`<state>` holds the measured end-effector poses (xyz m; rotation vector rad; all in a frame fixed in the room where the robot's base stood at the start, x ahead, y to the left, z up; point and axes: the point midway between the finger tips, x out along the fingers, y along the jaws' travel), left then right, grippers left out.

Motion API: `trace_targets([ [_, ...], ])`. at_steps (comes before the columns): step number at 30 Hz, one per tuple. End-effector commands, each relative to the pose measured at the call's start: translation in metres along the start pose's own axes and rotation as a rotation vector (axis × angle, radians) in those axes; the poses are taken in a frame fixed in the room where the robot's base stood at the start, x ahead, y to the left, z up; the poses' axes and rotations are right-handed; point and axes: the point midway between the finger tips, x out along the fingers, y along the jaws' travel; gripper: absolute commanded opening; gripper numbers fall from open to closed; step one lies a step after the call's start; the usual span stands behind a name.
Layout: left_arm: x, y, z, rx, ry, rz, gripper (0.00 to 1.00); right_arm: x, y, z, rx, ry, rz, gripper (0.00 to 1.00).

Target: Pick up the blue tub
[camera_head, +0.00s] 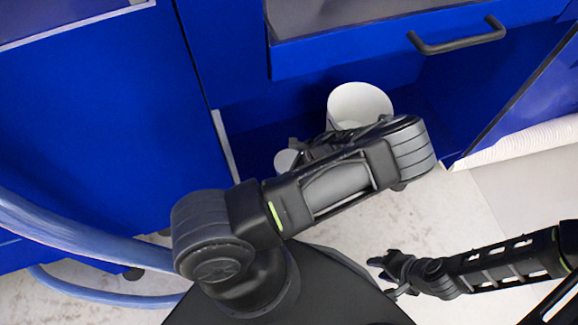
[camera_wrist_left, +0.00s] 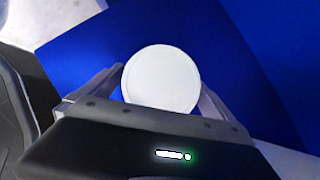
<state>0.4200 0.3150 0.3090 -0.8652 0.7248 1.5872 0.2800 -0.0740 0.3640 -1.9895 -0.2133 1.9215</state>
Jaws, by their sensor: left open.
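No blue tub can be made out; the containers in view are white. In the head view a larger white round container (camera_head: 358,103) stands in the open lower space of the blue cabinet. A smaller white round thing (camera_head: 286,160) shows just left of my left gripper (camera_head: 306,150), which is partly hidden by its own arm. In the left wrist view a white round top (camera_wrist_left: 161,78) lies between the two spread fingers of my left gripper (camera_wrist_left: 160,88). I cannot tell whether the fingers touch it. My right gripper (camera_head: 385,275) is low at the right, away from the containers.
A blue drawer with a dark handle (camera_head: 457,42) juts out above the containers. Blue cabinet fronts (camera_head: 90,120) stand at the left. A pale blue hose (camera_head: 90,243) curves across the lower left. The pale floor (camera_head: 440,220) is bare between my arms.

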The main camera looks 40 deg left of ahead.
Motion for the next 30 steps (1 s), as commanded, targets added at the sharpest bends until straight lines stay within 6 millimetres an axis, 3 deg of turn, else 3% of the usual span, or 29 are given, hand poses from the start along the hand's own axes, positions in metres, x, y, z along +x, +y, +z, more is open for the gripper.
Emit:
trace_targets([
  [19, 0.0034, -0.0005, -0.0001, 0.000, 0.001, -0.002, 1.00, 0.0006, 0.0002, 0.0000, 0.000, 0.000, 0.000, 0.36],
  [30, 0.0033, -0.0005, -0.0001, 0.000, 0.001, -0.002, 0.71, 0.0006, 0.0002, 0.0000, 0.000, 0.000, 0.000, 0.36],
])
